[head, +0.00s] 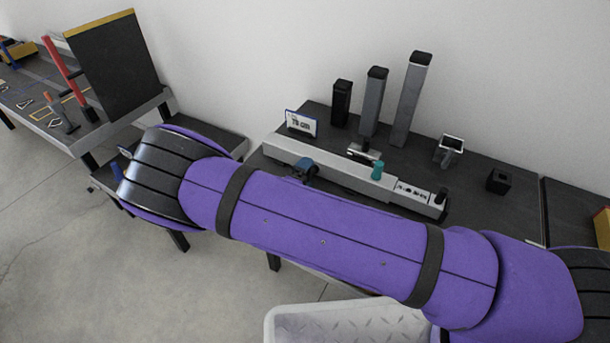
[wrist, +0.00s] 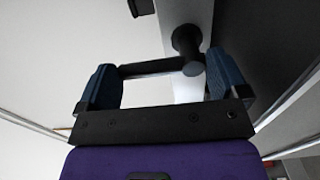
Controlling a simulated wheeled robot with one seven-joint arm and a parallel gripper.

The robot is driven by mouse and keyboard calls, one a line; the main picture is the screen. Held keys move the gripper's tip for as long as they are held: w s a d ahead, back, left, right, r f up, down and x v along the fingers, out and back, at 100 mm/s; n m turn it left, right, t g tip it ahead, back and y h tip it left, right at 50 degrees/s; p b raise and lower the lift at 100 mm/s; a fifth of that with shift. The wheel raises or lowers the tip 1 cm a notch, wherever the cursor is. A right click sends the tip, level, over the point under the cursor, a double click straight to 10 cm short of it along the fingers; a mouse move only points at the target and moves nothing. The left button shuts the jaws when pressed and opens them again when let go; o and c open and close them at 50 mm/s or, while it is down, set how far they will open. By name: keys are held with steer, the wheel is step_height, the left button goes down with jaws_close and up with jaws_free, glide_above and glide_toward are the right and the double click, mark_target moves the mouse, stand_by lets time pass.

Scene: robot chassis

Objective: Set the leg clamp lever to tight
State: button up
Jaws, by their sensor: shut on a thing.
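In the wrist view my gripper (wrist: 163,80) shows its two dark blue fingers, one at each end of a short black bar. This bar is the clamp lever (wrist: 150,68), and the gripper is shut on it. The bar lies across the picture and meets a round black pivot (wrist: 187,40) near the right finger. Behind it are a pale surface and a dark grey strip. Any tight marking is unreadable.
In the head view a long pale beam (head: 330,168) lies on a dark bench with several upright posts (head: 408,98), a small sign (head: 301,123) and a teal piece (head: 377,171). Another bench with tools is at left.

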steer(key=o, duration=0.9)
steer(key=shift+o, duration=0.2)
steer(key=v, duration=1.1)
steer(key=s+d+r+m+g+y, duration=0.1)
steer(key=d+r+m+g, duration=0.5)
steer(key=d+r, duration=0.7)
steer(key=s+d+r+m+g+y, duration=0.1)
steer(key=d+r+m+g, duration=0.2)
steer(key=d+r+g, duration=0.9)
steer(key=s+d+r+m+t+y, duration=0.1)
steer(key=s+d+r+t+y, duration=0.2)
steer(key=s+r, duration=0.7)
steer(key=s+d+r+m+t+y, duration=0.1)
steer(key=s+d+r+t+y, duration=0.2)
steer(key=s+r, duration=0.7)
steer(key=shift+d+r+t+y, duration=0.2)
steer(key=shift+r+t+y, duration=0.4)
steer(key=shift+t+y, duration=0.4)
